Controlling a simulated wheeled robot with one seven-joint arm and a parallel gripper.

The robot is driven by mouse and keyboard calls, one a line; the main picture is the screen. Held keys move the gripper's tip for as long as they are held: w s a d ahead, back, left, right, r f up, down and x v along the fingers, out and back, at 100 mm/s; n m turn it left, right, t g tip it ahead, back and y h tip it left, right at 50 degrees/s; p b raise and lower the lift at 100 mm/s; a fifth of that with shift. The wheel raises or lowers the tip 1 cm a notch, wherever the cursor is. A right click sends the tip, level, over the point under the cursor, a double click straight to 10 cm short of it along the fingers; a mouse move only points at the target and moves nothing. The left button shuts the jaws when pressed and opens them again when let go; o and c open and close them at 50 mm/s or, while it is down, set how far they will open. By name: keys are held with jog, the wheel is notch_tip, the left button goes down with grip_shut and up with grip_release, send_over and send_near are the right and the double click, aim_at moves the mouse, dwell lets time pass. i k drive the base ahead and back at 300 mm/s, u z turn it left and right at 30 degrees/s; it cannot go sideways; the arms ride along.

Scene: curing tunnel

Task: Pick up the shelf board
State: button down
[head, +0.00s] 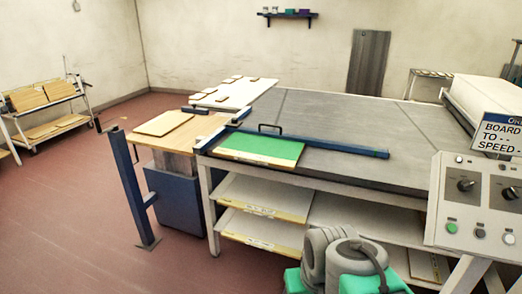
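A flat board with a bright green top and a pale yellow front edge (262,149) lies at the near left edge of the large grey table. A blue bar runs along its far side. Pale boards with yellow, labelled front edges lie on the racks below, one on the upper rack (262,195) and one on the lower rack (258,232). A plain wooden board (163,123) lies on the wood-topped stand to the left. I cannot tell which of these is the shelf board. My gripper is not in view; grey and teal parts of my arm show at the bottom.
The grey table (350,120) fills the middle. A blue post (128,185) stands on the floor at its left. A control panel (478,205) with knobs and buttons is at the right. A trolley with boards (45,110) stands far left. Red floor is clear at lower left.

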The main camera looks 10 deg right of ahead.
aim_at(276, 152)
jog(key=z, duration=0.45)
jog(key=k, duration=0.6)
jog(key=z, duration=0.4)
jog(key=i, duration=1.2)
jog(key=u, duration=1.35)
jog(key=i, duration=0.9)
jog(key=u, duration=0.9)
